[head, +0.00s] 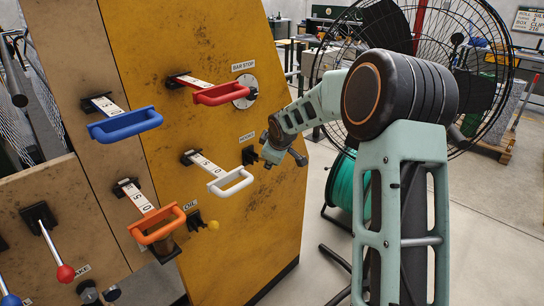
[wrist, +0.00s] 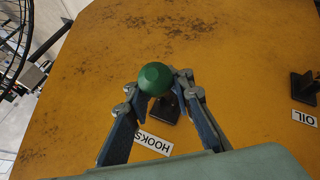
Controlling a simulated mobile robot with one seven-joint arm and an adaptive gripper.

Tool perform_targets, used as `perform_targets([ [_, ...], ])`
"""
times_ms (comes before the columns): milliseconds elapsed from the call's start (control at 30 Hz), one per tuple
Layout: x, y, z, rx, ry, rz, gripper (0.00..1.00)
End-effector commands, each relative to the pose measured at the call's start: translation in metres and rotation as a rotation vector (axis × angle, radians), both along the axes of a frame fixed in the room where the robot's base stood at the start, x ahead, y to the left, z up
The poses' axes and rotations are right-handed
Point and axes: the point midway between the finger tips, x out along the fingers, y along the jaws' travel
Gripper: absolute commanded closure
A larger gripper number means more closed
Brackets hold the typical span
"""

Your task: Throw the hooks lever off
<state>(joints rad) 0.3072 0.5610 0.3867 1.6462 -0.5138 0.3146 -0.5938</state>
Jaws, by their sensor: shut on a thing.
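The hooks lever has a green faceted knob (wrist: 155,77), seen in the wrist view above the HOOKS label (wrist: 154,143). Its dark mount (wrist: 174,103) is on the yellow panel, partly behind the knob. My gripper (wrist: 159,84) is shut on the knob, one finger on each side. In the head view, my gripper (head: 270,152) is at the panel beside the lever's black mount (head: 249,155), just below the HOOKS label (head: 246,136). The knob is hidden there by my gripper.
A white handle (head: 231,181) sticks out left of my gripper, with a red handle (head: 218,94) above it. Blue (head: 125,124) and orange (head: 157,224) handles are further left. The yellow-knobbed OIL lever (head: 213,225) is below. A caged fan (head: 470,60) stands behind my arm.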

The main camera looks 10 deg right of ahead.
Motion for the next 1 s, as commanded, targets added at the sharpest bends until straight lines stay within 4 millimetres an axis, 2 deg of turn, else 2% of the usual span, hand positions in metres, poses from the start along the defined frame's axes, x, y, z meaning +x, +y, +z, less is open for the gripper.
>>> perform_targets([
  [33, 0.006, 0.003, 0.014, 0.004, -0.02, 0.003, 1.0],
  [200, 0.011, 0.006, 0.022, 0.005, -0.027, 0.003, 1.0],
  [933, 0.014, 0.005, 0.026, 0.004, -0.027, 0.0, 1.0],
  [967, 0.014, 0.005, 0.026, 0.004, -0.028, 0.0, 0.8],
  [1000, 0.014, 0.005, 0.026, 0.004, -0.027, 0.0, 0.75],
])
